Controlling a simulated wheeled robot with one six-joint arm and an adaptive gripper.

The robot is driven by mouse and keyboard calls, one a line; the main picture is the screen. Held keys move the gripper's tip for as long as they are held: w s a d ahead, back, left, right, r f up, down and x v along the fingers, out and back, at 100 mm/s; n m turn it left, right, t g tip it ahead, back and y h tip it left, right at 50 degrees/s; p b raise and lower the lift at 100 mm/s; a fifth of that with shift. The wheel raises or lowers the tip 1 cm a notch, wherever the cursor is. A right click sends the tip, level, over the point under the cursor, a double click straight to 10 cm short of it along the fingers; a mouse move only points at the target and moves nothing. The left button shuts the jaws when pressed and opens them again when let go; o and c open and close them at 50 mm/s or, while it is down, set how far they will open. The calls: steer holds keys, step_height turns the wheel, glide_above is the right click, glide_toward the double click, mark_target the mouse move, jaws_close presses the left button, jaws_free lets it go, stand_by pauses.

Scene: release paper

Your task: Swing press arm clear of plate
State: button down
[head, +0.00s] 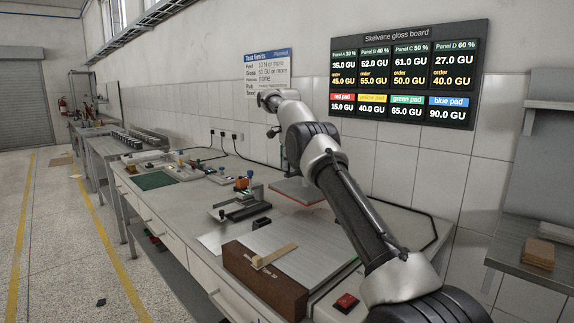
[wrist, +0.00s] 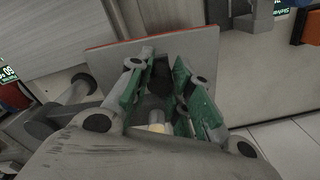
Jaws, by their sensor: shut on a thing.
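The press arm's flat grey head (head: 302,190) has a red edge and stands over the bench, beside the wall in the head view. In the wrist view the same red-edged head (wrist: 115,50) spans the area beyond my fingers. My gripper (wrist: 168,68) has green-padded fingers, shut on a dark handle (wrist: 163,78) in front of that head. In the head view my gripper is small and partly hidden by my arm. A bare metal plate (head: 315,250) lies on the bench in front of the press head. How far the head overlaps the plate from above is hard to tell.
A brown block (head: 262,280) with a wooden strip (head: 274,257) is at the bench's front edge. A small grey fixture (head: 238,206) stands left of the plate. A red switch (head: 346,302) is at the near right. The wall runs close behind the bench.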

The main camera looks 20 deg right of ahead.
steer(key=shift+d, duration=0.1)
steer(key=c, duration=1.3)
jaws_free()
steer(key=shift+o, duration=0.2)
steer(key=shift+s, duration=0.1)
